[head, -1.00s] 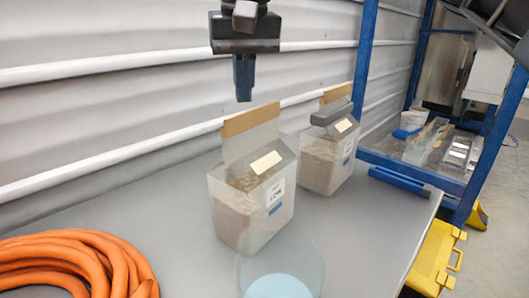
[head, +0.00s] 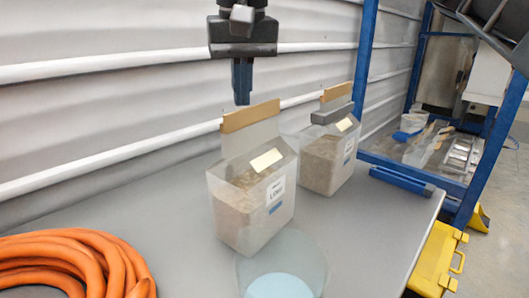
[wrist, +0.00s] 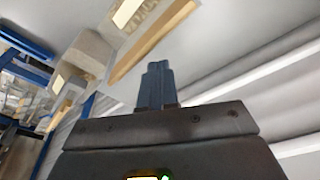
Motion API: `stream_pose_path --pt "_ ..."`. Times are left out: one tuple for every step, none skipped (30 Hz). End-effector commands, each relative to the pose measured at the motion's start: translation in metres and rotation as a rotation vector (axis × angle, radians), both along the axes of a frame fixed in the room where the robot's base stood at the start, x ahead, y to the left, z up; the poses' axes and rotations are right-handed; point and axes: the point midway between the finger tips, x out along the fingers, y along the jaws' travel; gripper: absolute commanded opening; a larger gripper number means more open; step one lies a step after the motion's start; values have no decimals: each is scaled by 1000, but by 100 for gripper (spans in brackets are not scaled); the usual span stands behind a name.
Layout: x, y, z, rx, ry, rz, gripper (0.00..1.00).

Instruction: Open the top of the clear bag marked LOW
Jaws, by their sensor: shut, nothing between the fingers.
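The clear bag marked LOW (head: 238,216) stands upright on the grey table, filled with tan grainy substrate. Its clear top flap stands up at the back with a tan strip (head: 250,115) along its upper edge. A pale label sits on its front flap. My gripper (head: 242,100) is shut and empty, pointing down just above and behind the tan strip, apart from it as far as I can tell. In the wrist view the shut blue fingers (wrist: 157,68) show beside the tan strip (wrist: 150,42).
A second similar bag (head: 322,165), with a grey piece across its top, stands behind right. A clear round container (head: 310,262) with a pale blue bottom is in front. An orange hose (head: 75,262) lies left. A blue object (head: 400,180) lies right. A corrugated wall is behind.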

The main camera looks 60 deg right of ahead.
Motion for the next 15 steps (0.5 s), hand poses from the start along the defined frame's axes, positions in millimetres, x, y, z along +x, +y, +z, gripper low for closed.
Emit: stream_pose_path --pt "0 0 -1 0 0 0 0" --pt "0 0 -2 0 0 0 0" --pt "0 0 -1 0 0 0 0" --pt "0 0 -1 0 0 0 0" --pt "0 0 -1 0 0 0 0" --pt "0 0 -1 0 0 0 0" --pt "0 0 -1 0 0 0 0" --pt "0 0 -1 0 0 0 0" --pt "0 0 -1 0 0 0 0" --pt "0 0 -1 0 0 0 0" --pt "-1 0 -1 0 0 0 0" --pt "-1 0 -1 0 0 0 0" --pt "-2 0 -1 0 0 0 0" --pt "-3 0 -1 0 0 0 0" --pt "-5 1 -1 0 0 0 0"
